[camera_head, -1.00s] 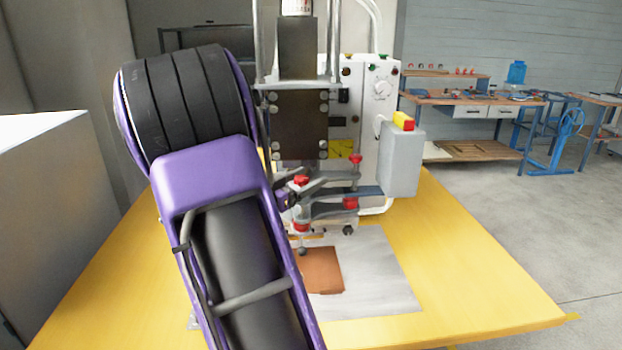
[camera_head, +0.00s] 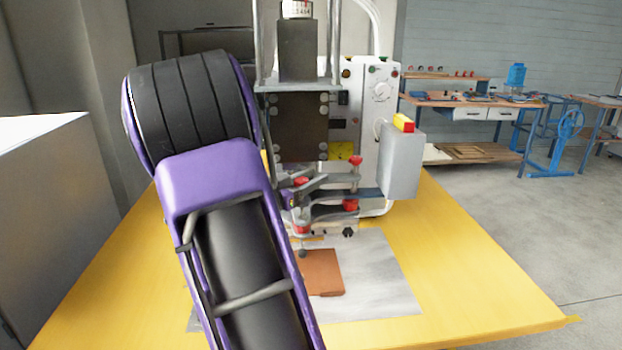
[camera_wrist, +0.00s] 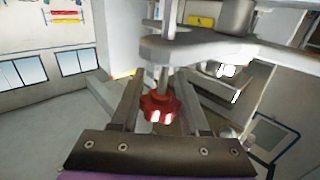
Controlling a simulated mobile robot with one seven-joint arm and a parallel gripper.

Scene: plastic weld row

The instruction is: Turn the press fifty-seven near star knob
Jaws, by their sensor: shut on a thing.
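The press (camera_head: 302,120) stands on the yellow table, with red star knobs on its grey clamp arms. The near upper star knob (camera_head: 300,181) is partly hidden beside my gripper (camera_head: 312,186). In the wrist view a red star knob (camera_wrist: 160,107) on a metal stem sits between the two fingers of my gripper (camera_wrist: 158,100), below a grey clamp arm (camera_wrist: 215,48). My gripper is shut on this knob. Another near knob (camera_head: 302,230) is lower, and two far knobs (camera_head: 355,161) (camera_head: 350,204) sit to the right.
A brown sheet (camera_head: 323,272) lies on a grey plate (camera_head: 385,280) under the clamp arms. A grey box with a yellow and red top (camera_head: 401,165) juts out at the right of the press. The yellow table (camera_head: 480,280) is clear at the right front.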

